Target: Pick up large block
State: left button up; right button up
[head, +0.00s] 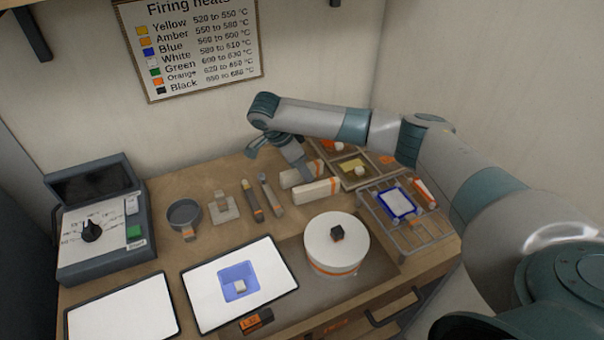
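My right arm reaches in from the right, and its gripper (296,162) points down at the back of the table, just above and behind two pale blocks with orange bands. The front pale block (316,191) is the longer one. The rear pale block (291,179) is partly hidden by the gripper. Whether the fingers touch either block, and how far they are apart, I cannot make out. Which block is the large one is not marked. A small white block (240,287) sits on a blue square on a white panel. My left gripper is not in view.
Several tools (251,202) and a round dish (184,214) lie left; a control box (98,232) stands far left.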

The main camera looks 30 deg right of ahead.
aim_at(309, 166)
grip_shut()
jog(key=shift+r+b, duration=0.3)
jog(key=shift+r, duration=0.2)
jog(key=r, duration=0.1)
jog(key=r+b, duration=0.1)
jog(key=r, duration=0.1)
jog(key=shift+s+d+r, duration=0.15)
jog(key=shift+s, duration=0.05)
jog(key=s+d+r, duration=0.3)
jog(key=s+r, duration=0.3)
jog(key=s, duration=0.4)
jog(key=shift+s+d+r, duration=0.25)
jog(key=shift+s+r, duration=0.05)
jog(key=shift+r, duration=0.05)
jog(key=shift+r, duration=0.1)
jog(key=shift+r+p, duration=1.45)
jog(key=shift+p, duration=1.15)
